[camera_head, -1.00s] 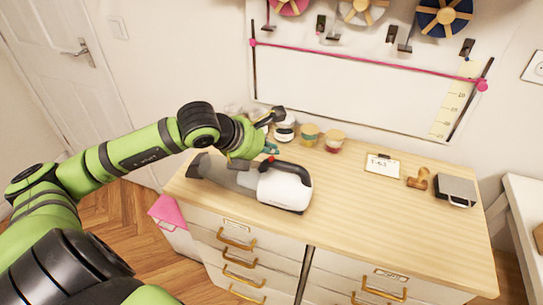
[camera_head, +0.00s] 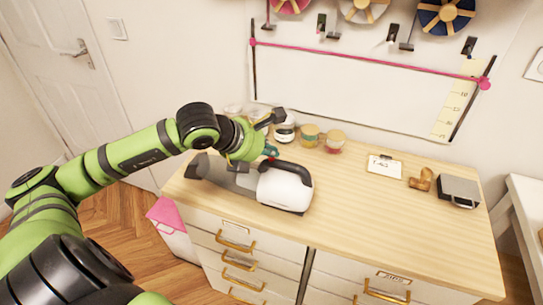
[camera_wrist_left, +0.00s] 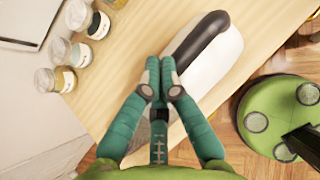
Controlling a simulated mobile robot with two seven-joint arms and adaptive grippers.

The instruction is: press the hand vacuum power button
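The hand vacuum (camera_head: 285,188) lies on the wooden dresser top, with a white body, black handle and grey nozzle end pointing left. It also shows in the left wrist view (camera_wrist_left: 222,55), its black handle running away from my fingers. A small red spot shows by the fingertips in the head view; the power button cannot be told clearly. My right gripper is not in view.
Several small jars (camera_head: 309,135) stand behind the vacuum near the wall. A card (camera_head: 384,165), a brown wooden piece (camera_head: 421,180) and a grey box (camera_head: 459,191) lie to the right. The dresser top (camera_head: 375,220) is clear at front right.

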